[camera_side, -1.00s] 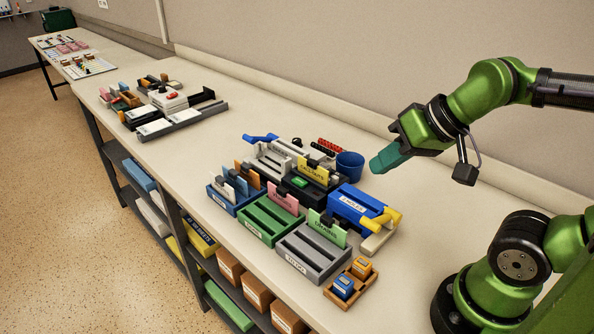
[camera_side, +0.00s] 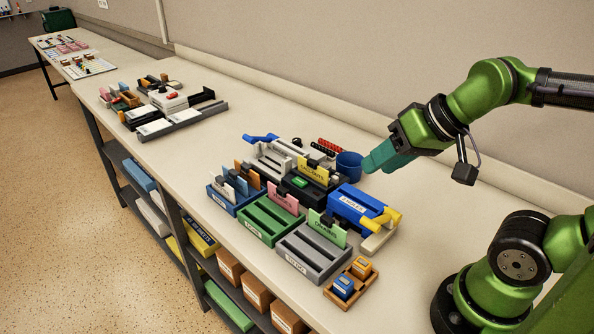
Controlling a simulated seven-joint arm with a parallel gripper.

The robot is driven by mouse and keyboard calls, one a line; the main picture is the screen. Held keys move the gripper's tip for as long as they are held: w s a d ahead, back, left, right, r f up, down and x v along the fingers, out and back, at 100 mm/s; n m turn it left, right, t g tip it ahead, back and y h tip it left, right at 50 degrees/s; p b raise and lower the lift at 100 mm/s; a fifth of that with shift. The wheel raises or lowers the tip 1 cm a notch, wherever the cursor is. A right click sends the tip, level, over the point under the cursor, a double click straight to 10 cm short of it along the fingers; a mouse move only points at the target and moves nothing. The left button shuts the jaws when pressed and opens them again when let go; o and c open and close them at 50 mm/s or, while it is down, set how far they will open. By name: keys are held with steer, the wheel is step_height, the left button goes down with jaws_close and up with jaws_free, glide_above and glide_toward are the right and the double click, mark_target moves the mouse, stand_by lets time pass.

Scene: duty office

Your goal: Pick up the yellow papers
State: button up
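The yellow papers (camera_side: 313,170) stand upright as a labelled yellow card in a black holder (camera_side: 300,190), among the cluster of trays at the middle of the table. My gripper (camera_side: 379,160) has teal fingers and is above the table, to the right of the yellow papers and close to the blue cup in the picture. Its two fingers look spread apart, with nothing seen between them. It is apart from the yellow papers.
The blue cup (camera_side: 349,165) stands between the papers and my gripper. Nearby are a blue box with a yellow handle (camera_side: 358,207), a green tray (camera_side: 268,222) with a pink card and a grey tray (camera_side: 312,255) with a green card.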

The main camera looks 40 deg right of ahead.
steer(key=shift+o, duration=0.4)
steer(key=n+g+h, duration=0.2)
steer(key=n+g, duration=0.2)
steer(key=g, duration=0.3)
glide_above(313, 161)
steer(key=shift+f, duration=0.55)
step_height(313, 161, down, 11)
steer(key=shift+w+a, duration=0.1)
steer(key=shift+w, duration=0.05)
steer(key=shift+s+f, duration=0.2)
steer(key=shift+f, duration=2.5)
steer(key=shift+c, duration=0.5)
